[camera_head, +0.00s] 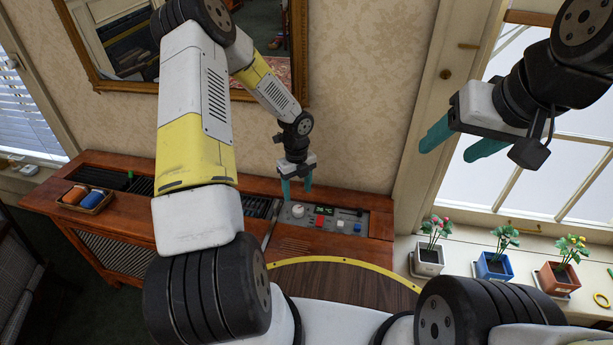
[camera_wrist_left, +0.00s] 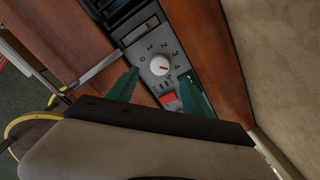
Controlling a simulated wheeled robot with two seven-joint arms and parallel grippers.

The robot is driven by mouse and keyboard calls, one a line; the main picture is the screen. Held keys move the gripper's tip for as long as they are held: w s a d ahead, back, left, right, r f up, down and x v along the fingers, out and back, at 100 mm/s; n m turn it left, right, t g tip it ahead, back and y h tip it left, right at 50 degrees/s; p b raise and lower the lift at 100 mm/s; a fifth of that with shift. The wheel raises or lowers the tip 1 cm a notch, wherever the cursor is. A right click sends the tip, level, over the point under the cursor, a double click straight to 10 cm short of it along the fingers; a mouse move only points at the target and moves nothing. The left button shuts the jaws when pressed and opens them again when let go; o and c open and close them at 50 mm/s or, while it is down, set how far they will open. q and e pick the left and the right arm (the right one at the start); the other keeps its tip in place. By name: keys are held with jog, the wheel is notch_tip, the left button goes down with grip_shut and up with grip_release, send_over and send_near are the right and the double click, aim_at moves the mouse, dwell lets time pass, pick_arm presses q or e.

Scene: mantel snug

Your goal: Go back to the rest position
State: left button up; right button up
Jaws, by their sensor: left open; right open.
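My left gripper (camera_head: 297,188) is open and empty, pointing down just above the control panel (camera_head: 347,221) on the wooden cabinet. In the left wrist view its two teal fingers (camera_wrist_left: 158,92) stand apart, with the white dial (camera_wrist_left: 160,66) showing between and beyond them. The dial has numbers around it, and a red button (camera_wrist_left: 168,98) sits below it. My right gripper (camera_head: 452,143) is open and empty, raised at the upper right in front of the window.
The wooden cabinet (camera_head: 122,216) runs along the wall and bears a tray (camera_head: 101,206) with an orange and a blue item. Three potted plants, in white (camera_head: 428,262), blue (camera_head: 493,265) and orange (camera_head: 556,279) pots, stand on the sill at right. A framed mirror (camera_head: 306,60) hangs above.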

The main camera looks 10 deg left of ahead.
dwell(0.3)
pick_arm(q)
jog(key=s+a+r+n+t, duration=0.15)
jog(key=r+n, duration=0.25)
jog(key=r, duration=0.4)
jog(key=s+r+n+y, duration=0.1)
jog(key=s+r+n, duration=0.25)
jog(key=r, duration=0.45)
jog(key=s+r+n+t, duration=0.1)
jog(key=s+r+n, duration=0.1)
jog(key=r+n, duration=0.35)
jog(key=s+d+r+n+t+h, duration=0.1)
jog(key=s+d+r+n+t, duration=0.1)
jog(key=s+r+n, duration=0.5)
jog(key=s+d+r+n+t+h, duration=0.1)
jog(key=s+d+r+n+h, duration=0.1)
jog(key=s+r+n, duration=0.4)
jog(key=s+r, duration=0.2)
jog(key=s, duration=0.2)
jog(key=shift+s+r+n+t, duration=0.25)
jog(key=shift+r+n+t, duration=0.05)
jog(key=shift+n+t, duration=0.1)
